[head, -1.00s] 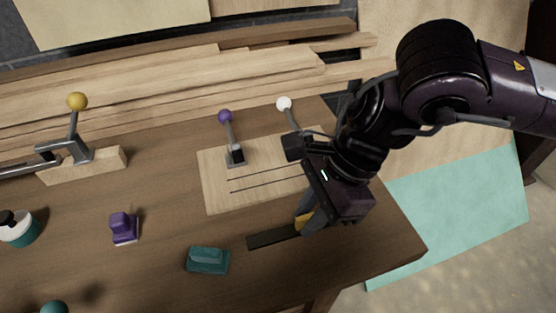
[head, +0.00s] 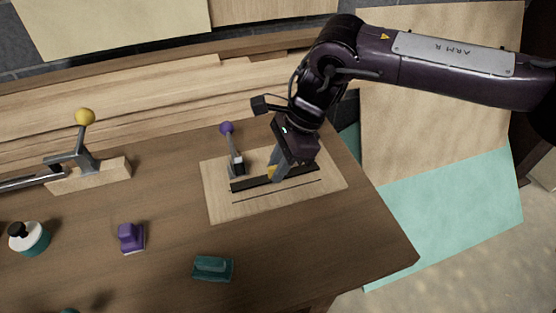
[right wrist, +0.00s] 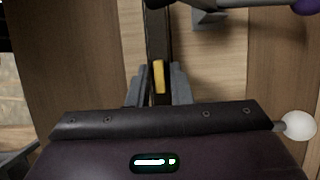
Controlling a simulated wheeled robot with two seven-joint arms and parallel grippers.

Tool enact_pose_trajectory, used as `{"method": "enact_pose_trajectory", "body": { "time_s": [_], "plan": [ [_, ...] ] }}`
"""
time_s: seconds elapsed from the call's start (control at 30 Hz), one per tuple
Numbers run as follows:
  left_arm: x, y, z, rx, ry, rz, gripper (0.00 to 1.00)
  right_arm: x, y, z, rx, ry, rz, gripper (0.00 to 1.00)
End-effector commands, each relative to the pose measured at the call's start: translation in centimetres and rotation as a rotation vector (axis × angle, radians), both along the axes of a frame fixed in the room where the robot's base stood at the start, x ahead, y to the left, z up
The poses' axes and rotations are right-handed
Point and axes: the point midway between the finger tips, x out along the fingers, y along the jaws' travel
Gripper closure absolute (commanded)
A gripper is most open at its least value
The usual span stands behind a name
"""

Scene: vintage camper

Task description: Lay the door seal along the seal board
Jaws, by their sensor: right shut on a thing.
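The door seal (head: 307,173) is a straight dark strip. My right gripper (head: 274,173) is shut on it near its middle. In the right wrist view the dark seal (right wrist: 158,35) runs up between the fingers of the gripper (right wrist: 160,85). The strip's left end is close to the purple-knobbed clamp (head: 237,166). My left gripper is not in view.
A white knob (right wrist: 299,125) shows in the right wrist view; my arm hides it in the head view. A teal block (head: 213,268), a purple block (head: 131,237), a bottle (head: 29,238) and a yellow-knobbed clamp (head: 84,160) stand on the table. The front right tabletop is clear.

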Motion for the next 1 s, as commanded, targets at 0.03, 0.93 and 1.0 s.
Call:
{"method": "enact_pose_trajectory", "body": {
  "time_s": [0.03,0.93,1.0],
  "plan": [
    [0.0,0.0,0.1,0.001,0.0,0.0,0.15,0.0,0.0,0.0,0.003,-0.002,0.0,1.0],
    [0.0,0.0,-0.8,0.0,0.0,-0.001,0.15,0.0,0.0,-1.4,0.002,-0.001,-0.001,0.6],
    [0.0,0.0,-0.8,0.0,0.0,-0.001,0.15,0.0,0.0,-1.4,0.002,-0.001,-0.001,0.59]
  ]
}}
